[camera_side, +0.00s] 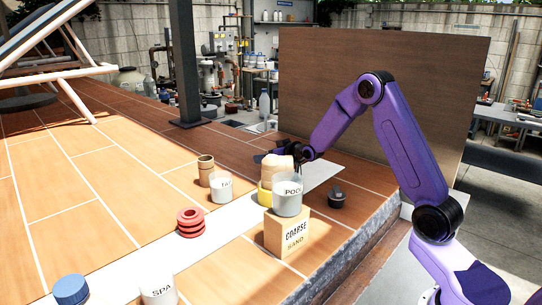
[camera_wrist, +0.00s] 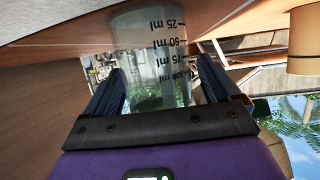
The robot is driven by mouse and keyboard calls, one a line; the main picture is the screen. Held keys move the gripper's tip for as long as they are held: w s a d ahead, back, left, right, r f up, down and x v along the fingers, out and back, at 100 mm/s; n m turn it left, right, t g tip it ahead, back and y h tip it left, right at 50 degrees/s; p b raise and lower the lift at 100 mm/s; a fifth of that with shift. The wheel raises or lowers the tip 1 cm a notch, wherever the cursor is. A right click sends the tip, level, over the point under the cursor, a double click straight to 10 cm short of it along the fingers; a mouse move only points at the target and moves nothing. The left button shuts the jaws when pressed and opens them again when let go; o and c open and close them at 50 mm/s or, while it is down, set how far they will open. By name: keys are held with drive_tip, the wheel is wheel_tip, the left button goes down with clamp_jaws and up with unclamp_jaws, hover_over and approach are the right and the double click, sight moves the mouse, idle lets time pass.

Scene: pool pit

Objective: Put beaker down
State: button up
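In the wrist view a clear beaker (camera_wrist: 155,60) with dark ml marks stands between the two fingers of my gripper (camera_wrist: 160,75). The fingers flank it closely; contact on both sides is not clear. In the side view my gripper (camera_side: 275,157) is low over the deck, partly hidden behind a beige object (camera_side: 277,166). The beaker between its fingers cannot be made out there. A beaker marked POOL (camera_side: 287,200) stands on the COARSE SAND block (camera_side: 287,235). Other beakers, one marked SPA (camera_side: 159,292) and one with a partly readable label (camera_side: 220,188), stand on the deck.
A yellow object (camera_side: 264,194) is beside the POOL beaker. A dark knobbed object (camera_side: 337,197) lies to the right, near the deck edge. Red rings (camera_side: 190,222), a brown cup (camera_side: 205,170) and a blue-capped item (camera_side: 71,290) are farther left. Open deck lies to the left.

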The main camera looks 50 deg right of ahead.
drive_tip(key=shift+r, duration=0.2)
drive_tip(key=shift+v, duration=3.8)
